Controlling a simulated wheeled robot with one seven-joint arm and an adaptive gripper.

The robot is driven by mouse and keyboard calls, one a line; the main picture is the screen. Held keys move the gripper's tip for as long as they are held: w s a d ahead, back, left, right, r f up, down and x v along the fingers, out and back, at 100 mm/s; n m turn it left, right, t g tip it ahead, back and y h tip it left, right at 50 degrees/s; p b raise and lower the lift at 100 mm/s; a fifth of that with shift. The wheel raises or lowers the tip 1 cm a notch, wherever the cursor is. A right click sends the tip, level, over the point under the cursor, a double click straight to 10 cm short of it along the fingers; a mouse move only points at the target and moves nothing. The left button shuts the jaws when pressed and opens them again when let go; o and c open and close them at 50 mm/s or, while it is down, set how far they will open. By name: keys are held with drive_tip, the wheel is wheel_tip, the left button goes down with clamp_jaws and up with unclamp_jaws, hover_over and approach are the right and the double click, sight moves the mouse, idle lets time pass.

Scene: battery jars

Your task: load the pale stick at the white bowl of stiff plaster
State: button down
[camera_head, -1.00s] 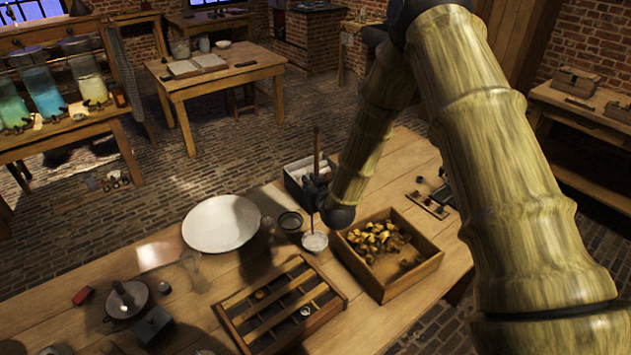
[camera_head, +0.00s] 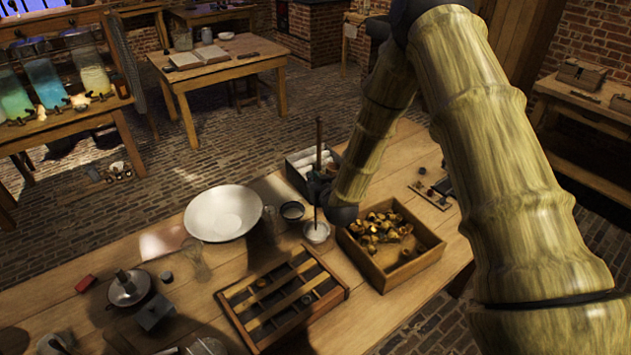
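A small white bowl (camera_head: 317,236) stands on the wooden table beside the open box. My gripper (camera_head: 318,194) is dark and small in view, just above the bowl. A thin upright stick (camera_head: 318,140) rises above my gripper and shows again below it, its lower end at the bowl's mouth. It looks brown here rather than pale. My gripper seems closed around the stick, but the fingers are dark and partly hidden by my wrist. I cannot tell whether the tip touches the plaster or carries any.
An open box of yellowish lumps (camera_head: 428,255) stands right of the bowl. A slatted wooden tray (camera_head: 240,318) lies in front. A box with white contents (camera_head: 300,168) is close behind.

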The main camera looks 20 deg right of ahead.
drive_tip(key=shift+s+f+b, duration=0.15)
drive_tip(key=shift+f+b, duration=0.45)
idle(2.3)
drive_tip(key=shift+r, duration=0.1)
drive_tip(key=shift+r+p, duration=1.5)
drive_tip(key=shift+r, duration=2)
drive_tip(key=shift+d, duration=0.15)
